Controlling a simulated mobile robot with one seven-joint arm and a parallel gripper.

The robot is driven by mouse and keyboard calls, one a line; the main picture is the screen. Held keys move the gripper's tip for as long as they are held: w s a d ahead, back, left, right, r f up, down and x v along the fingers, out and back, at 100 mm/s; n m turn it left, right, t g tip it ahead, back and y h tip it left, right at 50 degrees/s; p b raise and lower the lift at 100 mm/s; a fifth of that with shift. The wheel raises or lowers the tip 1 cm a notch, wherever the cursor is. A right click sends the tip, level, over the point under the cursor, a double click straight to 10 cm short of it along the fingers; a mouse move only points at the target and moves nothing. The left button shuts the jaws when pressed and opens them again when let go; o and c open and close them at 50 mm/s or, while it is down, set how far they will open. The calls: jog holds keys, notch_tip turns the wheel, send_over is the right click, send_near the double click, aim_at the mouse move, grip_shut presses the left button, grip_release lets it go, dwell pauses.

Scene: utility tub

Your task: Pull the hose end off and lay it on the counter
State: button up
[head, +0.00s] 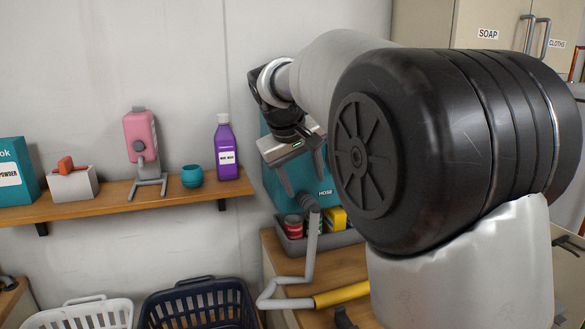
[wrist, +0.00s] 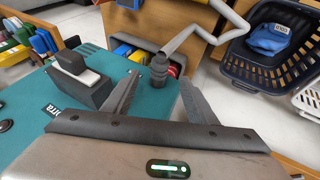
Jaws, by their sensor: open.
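The grey hose (head: 310,240) bends up from a yellow sleeve (head: 343,294) at the counter (head: 283,266). Its upper end has a darker ribbed fitting (head: 309,203), which also shows in the wrist view (wrist: 158,70). My gripper (head: 304,186) is open just above this fitting. In the wrist view, the fitting appears between and slightly beyond my fingertips (wrist: 159,82). I cannot tell whether the fingers touch it. What the fitting joins to is hidden.
A grey bin (head: 291,246) with red and yellow items stands near the hose. A dark block (wrist: 80,85) sits on the teal surface in the wrist view. A shelf (head: 115,197) holds a purple bottle (head: 227,150). A dark blue basket (head: 200,305) stands below.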

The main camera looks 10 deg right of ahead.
aim_at(311, 204)
jog(key=b+x, duration=0.1)
jog(key=x, duration=0.8)
jog(key=shift+w+d+f, duration=0.15)
jog(key=shift+w+f, duration=0.05)
jog(key=shift+f, duration=0.1)
jog(key=c, duration=1.2)
jog(key=shift+s+d+b, duration=0.25)
jog(key=shift+s+b, duration=0.55)
jog(key=shift+s, duration=0.5)
jog(key=shift+s+d+b, duration=0.25)
jog(key=shift+s+b, duration=0.5)
jog(key=shift+s, duration=0.55)
